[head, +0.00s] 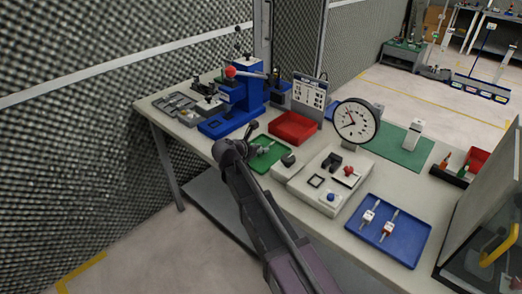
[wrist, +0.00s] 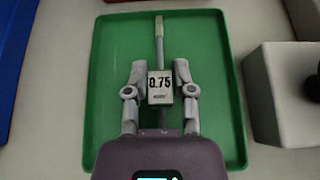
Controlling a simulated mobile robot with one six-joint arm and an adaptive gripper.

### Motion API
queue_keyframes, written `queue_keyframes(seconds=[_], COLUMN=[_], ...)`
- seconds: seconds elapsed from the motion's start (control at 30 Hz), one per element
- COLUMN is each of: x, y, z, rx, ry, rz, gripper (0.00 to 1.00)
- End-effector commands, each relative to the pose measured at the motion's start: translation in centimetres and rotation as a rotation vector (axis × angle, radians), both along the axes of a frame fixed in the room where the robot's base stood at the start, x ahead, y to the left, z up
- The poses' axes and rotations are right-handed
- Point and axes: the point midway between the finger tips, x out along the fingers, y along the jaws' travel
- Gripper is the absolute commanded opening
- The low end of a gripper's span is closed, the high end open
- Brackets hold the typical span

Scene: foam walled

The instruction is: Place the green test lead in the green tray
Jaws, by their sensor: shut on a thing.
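The green tray (head: 276,163) lies on the bench left of the white fixture, and it fills the middle of the wrist view (wrist: 215,120). My gripper (wrist: 158,88) is over the tray, its two fingers shut on the sides of a white block marked 0.75 (wrist: 160,88). A thin grey rod (wrist: 159,35) sticks out of the block towards the tray's far edge. I see no green on this held piece. I cannot tell whether it touches the tray floor. In the head view my gripper (head: 262,149) is small and the held piece is hard to make out.
A red tray (head: 293,128) stands behind the green one. A blue press (head: 238,105) is at the left. A white fixture (head: 325,180) and a round dial (head: 356,121) are to the right. A blue tray (head: 405,240) holds two tagged pieces at the front right.

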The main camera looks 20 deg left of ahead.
Motion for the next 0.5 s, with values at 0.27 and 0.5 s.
queue_keyframes(seconds=[0.27, 0.5], x=[-0.03, -0.03], y=[0.03, 0.06], z=[-0.4, -0.27], rx=[0.0, 0.0], ry=[0.0, 0.0], rz=[0.0, 0.001], gripper=[0.0, 0.67])
